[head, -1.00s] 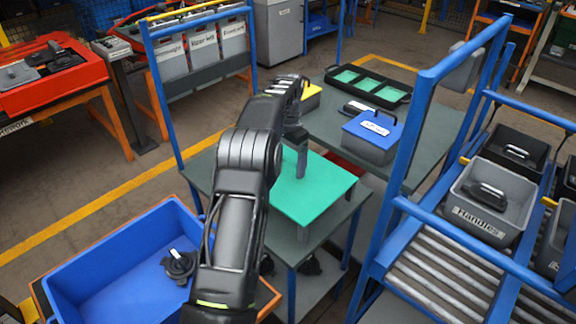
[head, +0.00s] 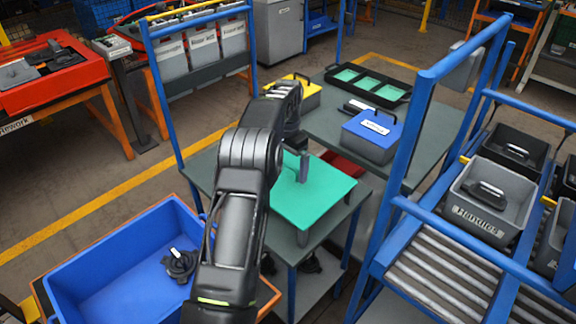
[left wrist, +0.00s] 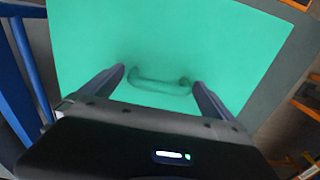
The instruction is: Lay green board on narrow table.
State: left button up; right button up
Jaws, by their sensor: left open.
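The green board (head: 318,205) is flat over the narrow grey table (head: 346,212). Something grey shows under its front edge, and I cannot tell whether the board touches the tabletop. In the left wrist view the board (left wrist: 240,45) fills most of the picture, with a green bar handle (left wrist: 160,86) on its face. My left gripper (head: 303,168) is over the board. Its fingers (left wrist: 160,80) are apart, one toward each end of the handle, and do not close on it. My arm hides the board's left part in the head view. My right gripper is not in view.
A blue bin (head: 115,270) holding a black part is at the lower left. A blue-lidded box (head: 372,135) and a black tray (head: 368,86) stand on the table behind. A blue frame post (head: 408,140) rises close to the right. Grey crates (head: 490,205) sit on rollers.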

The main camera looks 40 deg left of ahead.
pick_arm(q)
notch_tip(320, 180, up, 4)
jog(key=shift+r+b, duration=0.15)
jog(key=shift+b, duration=0.3)
notch_tip(320, 180, up, 3)
jog(key=shift+p, duration=1.05)
jog(key=shift+r+p, duration=0.3)
jog(key=shift+f, duration=0.1)
jog(key=shift+f, duration=0.1)
